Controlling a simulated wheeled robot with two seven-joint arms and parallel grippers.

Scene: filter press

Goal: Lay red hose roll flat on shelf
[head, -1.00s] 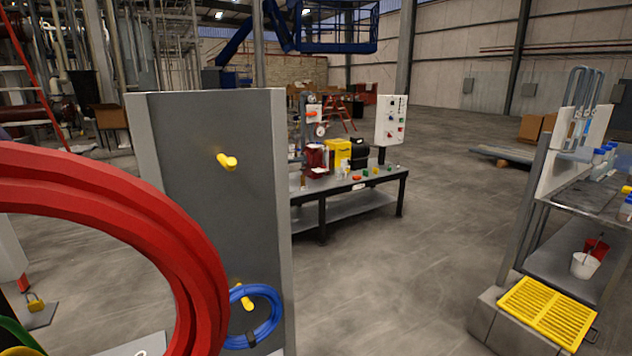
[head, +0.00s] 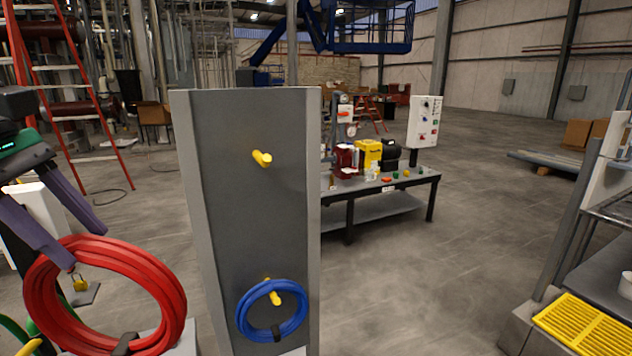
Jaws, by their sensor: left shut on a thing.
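The red hose roll (head: 171,304) hangs upright at the lower left, a thick coil with a dark tie at its bottom. My left gripper (head: 86,248) has its two purple fingers at the top left of the coil and is shut on it. The roll is off the grey panel's pegs and in front of the panel's left side. A metal rack at the right edge has a grey lower shelf (head: 605,283), only partly in view. I cannot tell whether this is the shelf of the task. My right gripper is not in view.
A grey upright panel (head: 225,200) has a bare yellow upper peg (head: 262,158) and a blue hose roll (head: 243,318) on its lower peg. A yellow grate (head: 585,325) lies at lower right. A workbench (head: 400,190) stands behind. The floor between is clear.

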